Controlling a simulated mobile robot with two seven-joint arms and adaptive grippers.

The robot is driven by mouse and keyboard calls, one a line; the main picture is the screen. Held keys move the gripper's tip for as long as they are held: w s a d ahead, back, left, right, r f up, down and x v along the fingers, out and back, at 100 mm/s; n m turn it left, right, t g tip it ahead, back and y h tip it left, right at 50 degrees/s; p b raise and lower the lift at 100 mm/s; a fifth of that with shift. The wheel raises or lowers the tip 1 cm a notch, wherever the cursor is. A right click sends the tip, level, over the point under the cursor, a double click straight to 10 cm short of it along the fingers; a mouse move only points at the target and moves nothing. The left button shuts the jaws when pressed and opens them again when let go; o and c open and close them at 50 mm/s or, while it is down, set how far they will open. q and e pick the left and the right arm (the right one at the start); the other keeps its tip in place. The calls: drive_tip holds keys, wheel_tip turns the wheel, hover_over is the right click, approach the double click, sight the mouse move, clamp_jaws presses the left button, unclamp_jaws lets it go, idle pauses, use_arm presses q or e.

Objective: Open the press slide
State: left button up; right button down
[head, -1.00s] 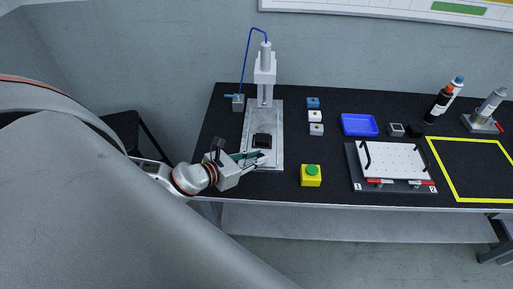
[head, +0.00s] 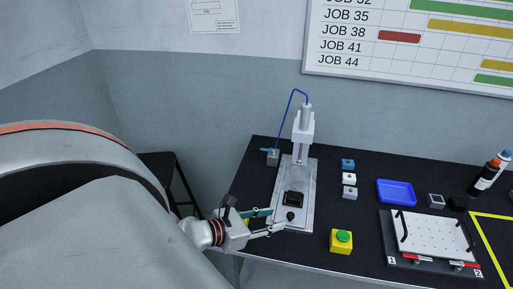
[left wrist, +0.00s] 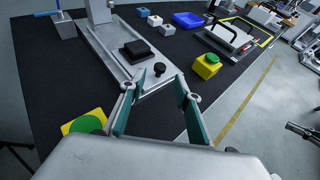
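The press (head: 303,128) stands upright at the back left of the bench, on a long grey base plate (head: 309,178). Its slide carries a black square block (head: 293,199), with a black round knob (head: 290,216) at the front end. In the left wrist view the block (left wrist: 138,50) and knob (left wrist: 159,69) lie just beyond my fingers. My left gripper (head: 277,220) is open and empty at the front left of the plate. Its two green-padded fingers (left wrist: 154,84) point at the knob, which appears between their tips; contact is not visible.
A yellow box with a green button (head: 341,241) stands right of the plate; another yellow-and-green button (left wrist: 83,123) is close by my left gripper. Small blocks (head: 348,180), a blue tray (head: 396,192) and a white perforated fixture (head: 432,236) are farther right.

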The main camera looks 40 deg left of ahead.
use_arm(q)
drive_tip(key=shift+v, duration=2.8)
drive_tip(key=shift+s, duration=0.1)
